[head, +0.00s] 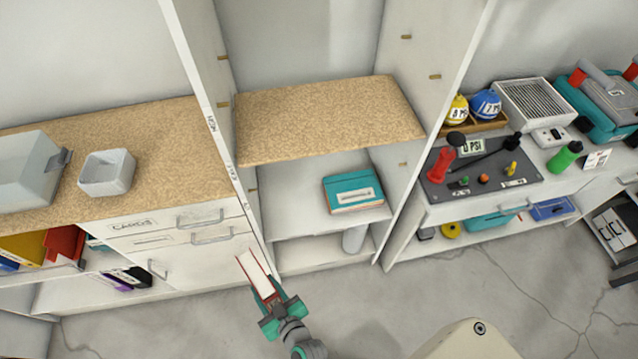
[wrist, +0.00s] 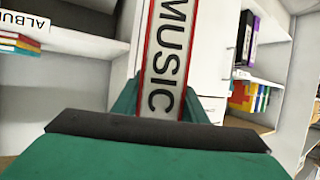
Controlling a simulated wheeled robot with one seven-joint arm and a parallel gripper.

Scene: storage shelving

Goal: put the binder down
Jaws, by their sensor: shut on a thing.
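A binder (head: 256,271) with a white face and red edges is held in my gripper (head: 270,299), in front of the tall shelf unit and above the floor. In the wrist view the binder's spine (wrist: 167,50) is white with a red border and reads MUSIC. My gripper's green fingers (wrist: 160,108) are on both sides of it and shut on it. The binder stands clear of the shelves in the head view. Its lower end is hidden by the gripper.
The tall unit has an empty cork-topped shelf (head: 325,112) and a lower white shelf (head: 290,215) with a teal box (head: 353,190). A cork counter (head: 140,165) with grey bins is at left. A tool bench (head: 560,185) stands at right. Bare floor lies in front.

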